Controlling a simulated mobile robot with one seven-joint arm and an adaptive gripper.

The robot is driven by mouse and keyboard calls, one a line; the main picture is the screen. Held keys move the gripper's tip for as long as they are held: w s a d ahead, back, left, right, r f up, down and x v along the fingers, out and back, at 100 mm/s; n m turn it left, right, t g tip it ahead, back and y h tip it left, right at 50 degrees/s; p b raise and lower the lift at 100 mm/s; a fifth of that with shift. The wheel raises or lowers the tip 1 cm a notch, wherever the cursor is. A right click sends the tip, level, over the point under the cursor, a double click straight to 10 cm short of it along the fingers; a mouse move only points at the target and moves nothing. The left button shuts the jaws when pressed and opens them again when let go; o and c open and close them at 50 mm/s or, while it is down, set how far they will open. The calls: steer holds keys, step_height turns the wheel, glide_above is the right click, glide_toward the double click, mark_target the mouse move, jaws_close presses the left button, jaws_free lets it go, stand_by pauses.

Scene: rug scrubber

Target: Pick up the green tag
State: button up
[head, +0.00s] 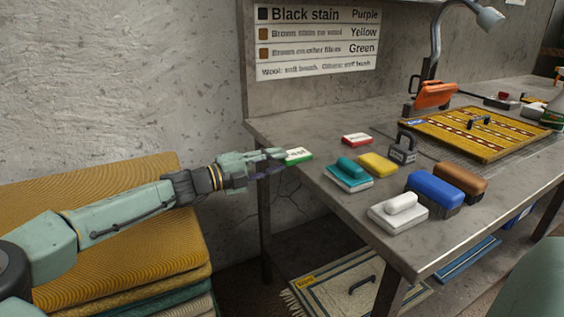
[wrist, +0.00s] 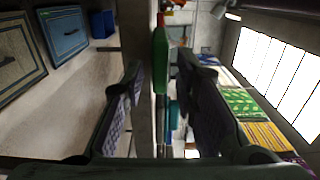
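The green tag (head: 298,156) has a white label on top and lies at the near left edge of the metal workbench. In the wrist view the green tag (wrist: 160,62) shows edge-on between my two fingertips. My gripper (head: 276,160) is at the left edge of the bench, right beside the tag, coming in from the left. In the wrist view my gripper (wrist: 160,78) is open, with a gap on both sides of the tag. The head view does not show whether a finger touches it.
Stacked rugs (head: 110,220) stand left, below my arm.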

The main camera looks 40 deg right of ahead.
steer(key=shift+s+d, duration=0.1)
steer(key=shift+d, duration=0.6)
jaws_close()
stand_by(0.6)
step_height(320, 180, up, 3)
steer(key=shift+f+p, duration=0.2)
steer(key=shift+p, duration=0.65)
steer(key=w+a+r+p, duration=0.1)
steer(key=a+r+p, duration=0.1)
steer(key=a, duration=0.5)
steer(key=w+a+r+p, duration=0.2)
steer(key=a+r, duration=0.1)
steer(key=a, duration=0.3)
steer(key=shift+a, duration=0.4)
